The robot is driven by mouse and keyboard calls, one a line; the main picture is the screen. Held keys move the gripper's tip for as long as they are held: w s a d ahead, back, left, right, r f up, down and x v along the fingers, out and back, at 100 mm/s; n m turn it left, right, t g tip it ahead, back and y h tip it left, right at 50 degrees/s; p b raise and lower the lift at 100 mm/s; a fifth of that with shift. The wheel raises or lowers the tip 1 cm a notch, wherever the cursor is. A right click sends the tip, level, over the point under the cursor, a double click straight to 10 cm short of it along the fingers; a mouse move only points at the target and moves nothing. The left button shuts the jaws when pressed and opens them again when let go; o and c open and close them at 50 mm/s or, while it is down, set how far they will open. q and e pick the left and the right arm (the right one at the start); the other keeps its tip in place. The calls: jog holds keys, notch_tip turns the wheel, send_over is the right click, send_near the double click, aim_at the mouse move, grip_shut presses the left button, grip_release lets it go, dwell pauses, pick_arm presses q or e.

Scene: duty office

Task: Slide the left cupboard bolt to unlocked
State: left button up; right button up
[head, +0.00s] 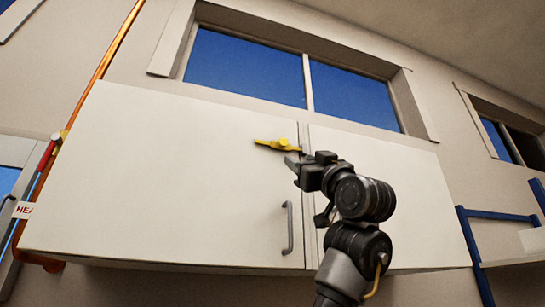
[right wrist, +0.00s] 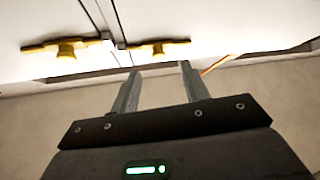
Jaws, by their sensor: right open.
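The white cupboard (head: 180,180) has two doors. The left bolt (head: 277,145), yellow with a round knob, lies across the top inner corner of the left door beside the seam. My right gripper (head: 292,158) is open and empty, just below and right of this bolt's knob. The right wrist view looks upside down. There the left bolt (right wrist: 158,48) appears beyond the gap between the open fingertips (right wrist: 160,69), with no clear contact. The other yellow bolt (right wrist: 68,48) shows on the left there and is hidden behind my gripper in the head view. My left gripper is out of view.
A grey bar handle (head: 288,228) hangs on the left door below the bolt. Windows (head: 248,68) sit above the cupboard. An orange pipe (head: 101,65) runs up the wall at left. A blue frame (head: 476,250) stands at right.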

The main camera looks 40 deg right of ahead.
aim_at(285, 143)
jog(key=p+x, duration=0.2)
jog(key=x, duration=0.1)
jog(key=r+p+x, duration=0.1)
jog(key=p+x, duration=0.1)
jog(key=p, duration=0.1)
jog(key=s+p+x, duration=0.1)
jog(key=p+x, duration=0.2)
jog(key=shift+w+r, duration=0.15)
jog(key=shift+r, duration=0.3)
jog(key=shift+w+r+p, duration=0.15)
jog(key=shift+r+p, duration=0.05)
jog(key=shift+p, duration=0.1)
jog(key=shift+w+r, duration=0.1)
jog(key=shift+r, duration=0.05)
jog(key=shift+w, duration=0.25)
grip_shut()
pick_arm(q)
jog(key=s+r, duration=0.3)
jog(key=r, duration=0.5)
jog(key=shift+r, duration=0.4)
